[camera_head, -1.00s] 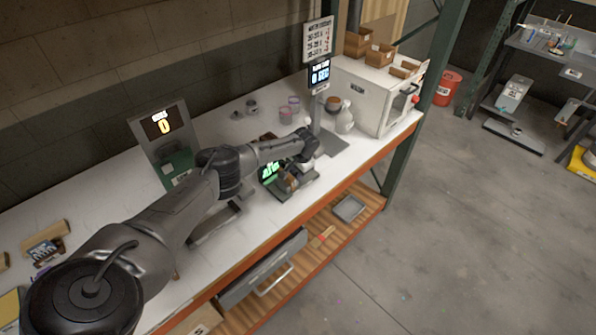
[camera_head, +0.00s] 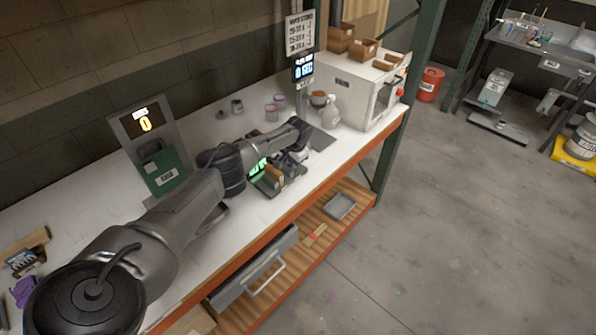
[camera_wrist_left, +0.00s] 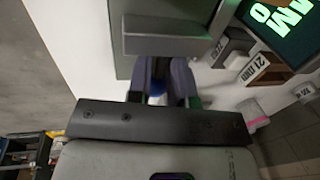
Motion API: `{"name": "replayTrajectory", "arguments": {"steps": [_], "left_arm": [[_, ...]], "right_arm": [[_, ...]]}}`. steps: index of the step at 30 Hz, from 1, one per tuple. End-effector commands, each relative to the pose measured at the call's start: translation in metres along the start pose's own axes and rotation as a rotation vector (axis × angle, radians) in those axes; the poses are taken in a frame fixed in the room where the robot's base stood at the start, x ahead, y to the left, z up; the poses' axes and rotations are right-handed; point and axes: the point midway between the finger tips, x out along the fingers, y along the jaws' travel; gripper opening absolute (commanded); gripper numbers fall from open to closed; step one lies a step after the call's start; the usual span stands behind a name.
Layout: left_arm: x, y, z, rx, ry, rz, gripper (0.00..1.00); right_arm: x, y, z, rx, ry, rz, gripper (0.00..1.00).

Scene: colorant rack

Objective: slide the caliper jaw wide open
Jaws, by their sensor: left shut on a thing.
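The caliper (camera_head: 274,183) is a dark, flat device near the front edge of the bench, with a lit green readout (camera_head: 258,167). My left gripper (camera_head: 297,154) reaches down over its right part from the left. In the left wrist view, a grey metal jaw piece (camera_wrist_left: 168,45) lies straight ahead, and the left gripper's fingers (camera_wrist_left: 170,90) are close together just below it, shut on the caliper jaw. The exact grip is partly hidden by the dark gripper body. The readout's MM text (camera_wrist_left: 285,15) shows at the upper right. My right gripper is not in view.
Blocks marked 21 mm (camera_wrist_left: 255,67) stand beside the caliper. A green device (camera_head: 163,170) stands behind my left arm. A white cabinet (camera_head: 357,85), a white bottle (camera_head: 330,112) and purple-topped jars (camera_head: 272,112) stand farther back. The bench's orange front edge is close.

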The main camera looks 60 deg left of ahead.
Motion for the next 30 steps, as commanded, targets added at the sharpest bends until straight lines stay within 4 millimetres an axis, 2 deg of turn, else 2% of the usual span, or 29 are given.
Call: {"name": "replayTrajectory", "arguments": {"steps": [8,9,14,23,26,30], "left_arm": [[0.005,0.002,-0.001,0.002,0.009,-0.003,0.0],[0.006,0.002,-0.001,0.002,0.009,-0.003,0.23],[0.005,0.002,-0.001,0.002,0.009,-0.002,0.37],[-0.001,0.001,-0.001,0.002,0.006,-0.001,0.37],[-0.012,0.001,-0.001,0.002,0.008,-0.001,0.37],[-0.037,0.001,-0.001,0.003,0.009,0.0,0.37]], "right_arm": [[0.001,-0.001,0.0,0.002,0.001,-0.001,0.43],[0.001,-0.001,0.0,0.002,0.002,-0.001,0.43],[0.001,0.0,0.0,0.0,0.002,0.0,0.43],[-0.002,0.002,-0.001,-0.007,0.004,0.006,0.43],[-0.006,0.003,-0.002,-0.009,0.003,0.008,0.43],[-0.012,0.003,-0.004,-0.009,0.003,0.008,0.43]]}}
